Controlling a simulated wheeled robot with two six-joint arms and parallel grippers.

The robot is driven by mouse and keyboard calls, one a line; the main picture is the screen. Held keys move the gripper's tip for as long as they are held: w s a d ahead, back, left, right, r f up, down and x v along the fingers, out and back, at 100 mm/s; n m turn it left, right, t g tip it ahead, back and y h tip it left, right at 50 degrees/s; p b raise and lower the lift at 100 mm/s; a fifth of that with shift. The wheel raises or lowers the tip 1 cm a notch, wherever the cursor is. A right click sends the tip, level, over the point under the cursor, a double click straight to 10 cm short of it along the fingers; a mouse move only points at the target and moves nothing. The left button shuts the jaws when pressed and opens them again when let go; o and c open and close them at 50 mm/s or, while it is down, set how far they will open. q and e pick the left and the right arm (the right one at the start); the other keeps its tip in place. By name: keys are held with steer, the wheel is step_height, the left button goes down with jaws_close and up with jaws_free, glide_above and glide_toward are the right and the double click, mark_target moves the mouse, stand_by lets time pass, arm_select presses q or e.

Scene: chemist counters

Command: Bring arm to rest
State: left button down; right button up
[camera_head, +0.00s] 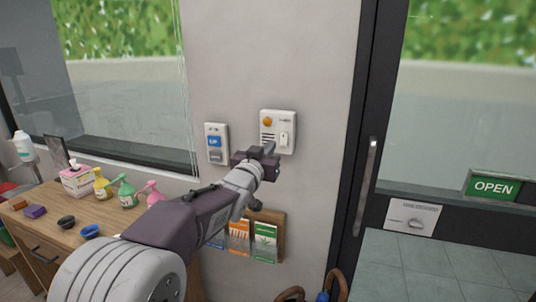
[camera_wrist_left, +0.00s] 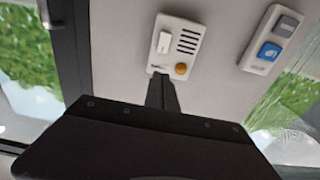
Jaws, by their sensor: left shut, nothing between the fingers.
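My left gripper (camera_head: 268,152) is shut and empty, reaching up and right to the wall in the head view. Its fingertips are just in front of a white wall panel (camera_head: 278,122) with an orange round button, a slotted grille and a white rocker. In the left wrist view the shut fingers (camera_wrist_left: 162,90) point at the lower edge of the same panel (camera_wrist_left: 180,45). I cannot tell whether they touch it. My right gripper is not in view.
A second panel (camera_head: 216,143) with a blue button is left of the first. A leaflet rack (camera_head: 281,233) hangs below. A wooden counter (camera_head: 45,222) with bottles and small bowls stands left. A glass door with a handle (camera_head: 366,187) and OPEN sign (camera_head: 493,188) is right.

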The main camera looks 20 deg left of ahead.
arm_select(q)
steer(key=s+d+f+g, duration=0.1)
steer(key=s+f+g, duration=0.5)
steer(key=f, duration=0.7)
steer(key=s+d+f+g, duration=0.1)
steer(key=s+f+g, duration=0.2)
steer(key=s+f, duration=0.7)
steer(key=s+f+g, duration=0.8)
steer(key=s+f, duration=0.6)
steer(key=s, duration=0.2)
steer(key=shift+s+a+f+n, duration=0.15)
steer(key=shift+s+f+n, duration=0.15)
steer(key=shift+s+f, duration=0.1)
steer(key=shift+w, duration=0.1)
